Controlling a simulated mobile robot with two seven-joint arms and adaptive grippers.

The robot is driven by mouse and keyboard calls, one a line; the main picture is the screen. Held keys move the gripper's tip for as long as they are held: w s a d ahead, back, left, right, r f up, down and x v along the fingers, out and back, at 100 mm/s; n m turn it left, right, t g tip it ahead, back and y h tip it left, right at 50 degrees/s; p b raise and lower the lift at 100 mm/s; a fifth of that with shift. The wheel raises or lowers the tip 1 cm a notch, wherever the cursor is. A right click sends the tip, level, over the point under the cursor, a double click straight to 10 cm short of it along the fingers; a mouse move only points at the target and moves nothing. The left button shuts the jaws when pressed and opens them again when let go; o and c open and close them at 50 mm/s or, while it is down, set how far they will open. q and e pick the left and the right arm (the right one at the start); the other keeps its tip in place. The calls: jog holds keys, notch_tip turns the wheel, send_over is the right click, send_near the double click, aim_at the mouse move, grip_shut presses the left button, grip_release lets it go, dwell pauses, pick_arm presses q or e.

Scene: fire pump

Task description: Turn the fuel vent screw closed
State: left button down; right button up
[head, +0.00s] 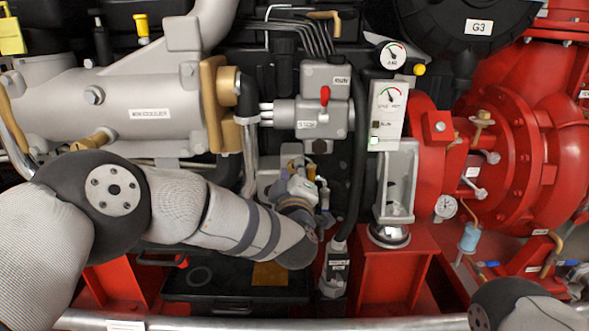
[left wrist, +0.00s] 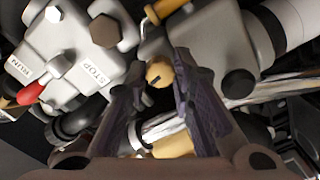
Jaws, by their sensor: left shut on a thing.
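The fuel vent screw (left wrist: 158,74) is a small brass-coloured round head with a dark slot, seen in the left wrist view. My left gripper (left wrist: 157,82) is shut on it, with one dark finger on each side of the head. In the head view my left gripper (head: 297,182) is at the pump, below the grey box with the red lever. The screw is too small and covered to make out clearly there. My right gripper is out of view; only part of my right arm shows at the bottom right.
The grey box (head: 310,118) carries a red lever (head: 325,95) and RUN and STOP labels. A black hose (head: 357,150) runs down just right of my left gripper. A gauge panel (head: 387,115) and red pump housing (head: 510,150) stand further right. A steel rail (head: 250,322) crosses the front.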

pick_arm(q)
jog(key=shift+m, duration=1)
jog(key=c, duration=1.4)
grip_release()
jog(key=shift+o, duration=0.2)
jog(key=shift+s, duration=0.1)
jog(key=s, duration=1.2)
